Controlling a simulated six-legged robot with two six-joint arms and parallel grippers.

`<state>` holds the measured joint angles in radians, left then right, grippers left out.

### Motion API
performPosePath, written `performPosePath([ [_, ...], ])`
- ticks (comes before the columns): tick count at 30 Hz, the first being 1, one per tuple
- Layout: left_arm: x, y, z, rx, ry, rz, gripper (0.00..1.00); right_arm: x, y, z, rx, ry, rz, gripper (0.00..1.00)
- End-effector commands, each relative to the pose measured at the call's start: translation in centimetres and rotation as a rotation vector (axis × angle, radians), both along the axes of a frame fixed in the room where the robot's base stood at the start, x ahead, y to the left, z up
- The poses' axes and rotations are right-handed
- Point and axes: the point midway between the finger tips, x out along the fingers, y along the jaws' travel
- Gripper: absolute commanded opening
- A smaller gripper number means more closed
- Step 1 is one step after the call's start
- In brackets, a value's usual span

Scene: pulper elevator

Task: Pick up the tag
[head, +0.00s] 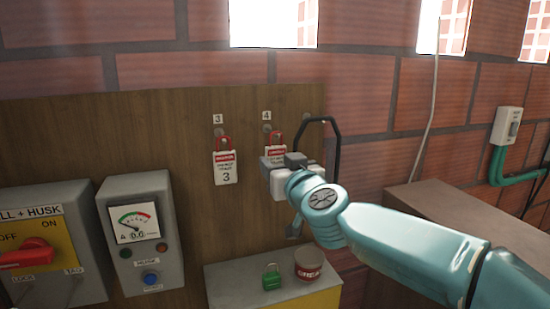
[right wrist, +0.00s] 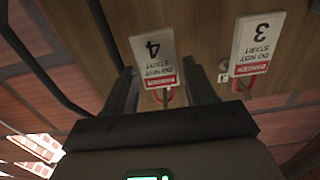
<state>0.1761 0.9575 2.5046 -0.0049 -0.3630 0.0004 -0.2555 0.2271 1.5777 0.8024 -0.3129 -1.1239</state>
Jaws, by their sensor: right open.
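The white and red tag marked 4 (head: 276,152) hangs on a hook on the wooden board, partly hidden behind my right gripper (head: 277,168) in the head view. In the right wrist view, tag 4 (right wrist: 154,60) appears upside down between the two dark fingers of my right gripper (right wrist: 160,78). The fingers are open, with gaps visible on both sides of the tag. A similar tag marked 3 (head: 225,168) hangs to its left and also shows in the right wrist view (right wrist: 256,45). My left gripper is not in view.
A grey meter box (head: 140,240) and a red-handled switch box (head: 45,245) are at left. A brown counter (head: 430,200) stands at right.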

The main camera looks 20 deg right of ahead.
Motion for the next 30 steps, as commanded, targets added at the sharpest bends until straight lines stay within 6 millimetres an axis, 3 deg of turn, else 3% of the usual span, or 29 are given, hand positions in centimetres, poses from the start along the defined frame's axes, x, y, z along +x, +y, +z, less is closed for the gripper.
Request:
performPosePath([
  [8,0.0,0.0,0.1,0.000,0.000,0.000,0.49,0.6,0.0,0.0,0.000,0.000,0.000,0.55],
  [12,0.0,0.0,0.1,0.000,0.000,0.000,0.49,0.6,0.0,0.0,-0.001,0.000,0.000,0.19],
  [23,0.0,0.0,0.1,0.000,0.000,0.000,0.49,0.6,0.0,0.2,-0.001,-0.001,-0.001,0.19],
  [30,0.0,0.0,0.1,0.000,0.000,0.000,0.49,0.5,0.0,1.6,0.000,-0.004,-0.001,0.19],
])
